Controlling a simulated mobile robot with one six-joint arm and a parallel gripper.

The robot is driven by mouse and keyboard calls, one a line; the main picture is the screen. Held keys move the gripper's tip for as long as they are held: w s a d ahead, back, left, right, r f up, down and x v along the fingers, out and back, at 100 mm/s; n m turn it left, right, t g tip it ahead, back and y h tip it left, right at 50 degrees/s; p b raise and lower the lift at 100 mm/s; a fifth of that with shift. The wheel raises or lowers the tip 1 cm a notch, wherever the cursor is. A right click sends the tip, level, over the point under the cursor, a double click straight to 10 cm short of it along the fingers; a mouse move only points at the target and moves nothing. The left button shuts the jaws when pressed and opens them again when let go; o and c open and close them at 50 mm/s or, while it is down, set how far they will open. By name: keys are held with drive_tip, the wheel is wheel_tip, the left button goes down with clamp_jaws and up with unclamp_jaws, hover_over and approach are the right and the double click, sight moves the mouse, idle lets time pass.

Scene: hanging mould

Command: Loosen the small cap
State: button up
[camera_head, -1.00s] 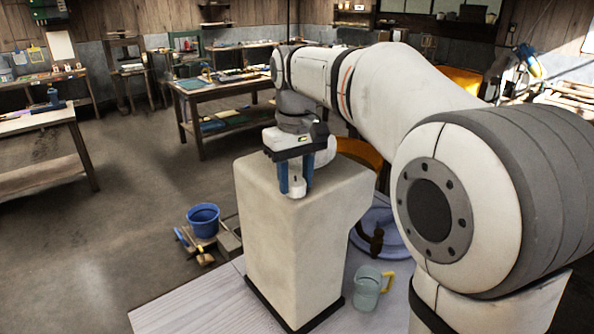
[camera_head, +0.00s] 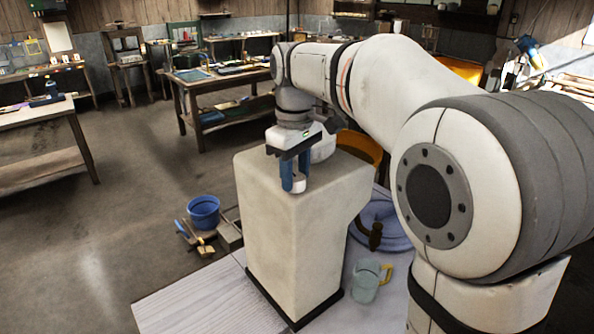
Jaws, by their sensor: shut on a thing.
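A tall cream block (camera_head: 290,240) stands upright on the pale platform. My gripper (camera_head: 294,181) points down at the top of the block, near its front left part. Its blue fingers are shut on the small cap (camera_head: 299,186), a small whitish piece at the block's top. The fingers hide most of the cap. I cannot tell how loose it sits.
A pale green mug (camera_head: 366,281) with a yellow handle and a coiled hose (camera_head: 392,225) lie right of the block. A blue bucket (camera_head: 204,212) and tools are on the floor to the left. Workbenches (camera_head: 215,85) stand behind.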

sight(296, 176)
drive_tip(key=shift+w+r, duration=0.1)
drive_tip(key=shift+r, duration=0.1)
drive_tip(key=o, duration=1)
drive_tip(key=shift+f, duration=0.15)
wheel_tip(296, 176, up, 8)
drive_tip(key=shift+f, duration=0.1)
drive_tip(key=s+d+f+m+t, duration=0.1)
drive_tip(key=s+d+f+m, duration=0.2)
drive_tip(key=s+f, duration=0.3)
drive_tip(key=s+d+f+m+t, duration=0.1)
drive_tip(key=s+d+f+m, duration=0.2)
drive_tip(key=s+f, duration=0.4)
drive_tip(key=s+d+f+m+t, duration=0.1)
drive_tip(key=s+d+f+m, duration=0.2)
drive_tip(key=s+f, duration=0.3)
drive_tip(key=shift+s+d+f, duration=0.2)
drive_tip(key=shift+s+d, duration=0.35)
drive_tip(key=shift+d, duration=0.2)
